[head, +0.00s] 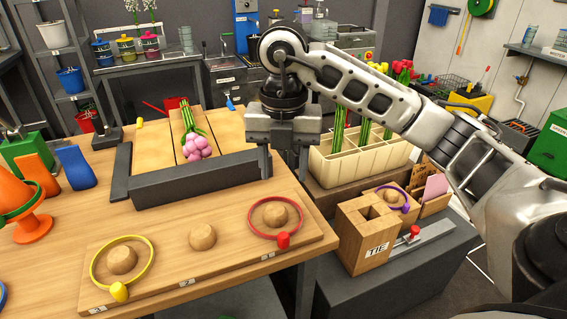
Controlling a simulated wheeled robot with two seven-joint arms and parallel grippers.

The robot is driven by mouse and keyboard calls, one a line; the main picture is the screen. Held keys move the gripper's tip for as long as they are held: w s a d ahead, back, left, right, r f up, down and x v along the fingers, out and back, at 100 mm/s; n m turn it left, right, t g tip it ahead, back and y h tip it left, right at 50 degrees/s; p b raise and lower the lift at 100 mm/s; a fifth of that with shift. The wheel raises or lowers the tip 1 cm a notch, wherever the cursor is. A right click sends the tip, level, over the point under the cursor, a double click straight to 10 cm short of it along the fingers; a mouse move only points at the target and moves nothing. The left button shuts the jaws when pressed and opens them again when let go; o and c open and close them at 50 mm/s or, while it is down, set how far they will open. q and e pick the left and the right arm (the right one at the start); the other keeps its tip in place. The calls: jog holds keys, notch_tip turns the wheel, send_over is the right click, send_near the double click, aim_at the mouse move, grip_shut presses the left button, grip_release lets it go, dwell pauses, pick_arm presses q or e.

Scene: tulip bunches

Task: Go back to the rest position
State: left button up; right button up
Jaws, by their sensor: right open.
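My right gripper (284,160) hangs fingers down at the right end of the dark-edged wooden tray (205,184), with its fingers apart and nothing seen between them. Its arm comes in from the right and crosses over the cream divided crate (335,172). A bunch of pink tulips (199,146) with green stems lies in the tray, left of the gripper and apart from it. My left gripper is not in view.
On the board in front, a yellow ring (93,262) and a red ring (252,230) lie around wooden knobs; the middle knob (202,237) is bare. A TIE block (364,238) and a purple ring (405,207) are at right. Orange shapes (28,213) stand at left.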

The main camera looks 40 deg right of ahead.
dwell(0.3)
jog(key=s+a+f+n+g+y, duration=0.25)
jog(key=a+f+y, duration=0.25)
jog(key=a, duration=0.6)
jog(key=s+a+r+m+t+y, duration=0.1)
jog(key=a+r+m+t+y, duration=0.15)
jog(key=a+y, duration=0.5)
jog(key=s+a+r+m+t+y, duration=0.1)
jog(key=s+a+r+t+y, duration=0.15)
jog(key=a+y, duration=0.55)
jog(key=w+d+f+m+t+h, duration=0.6)
jog(key=d+f+m+t+h, duration=0.4)
jog(key=m+t, duration=0.7)
jog(key=s+d+f+m+g+h, duration=0.2)
jog(key=s+f+m+g+h, duration=0.1)
jog(key=f, duration=0.6)
jog(key=s+d+f+m+g+h, duration=0.1)
jog(key=s+f+m+g+h, duration=0.3)
jog(key=s+f+g, duration=0.2)
notch_tip(320, 180, down, 4)
jog(key=shift+s+d, duration=0.4)
jog(key=shift+s, duration=0.85)
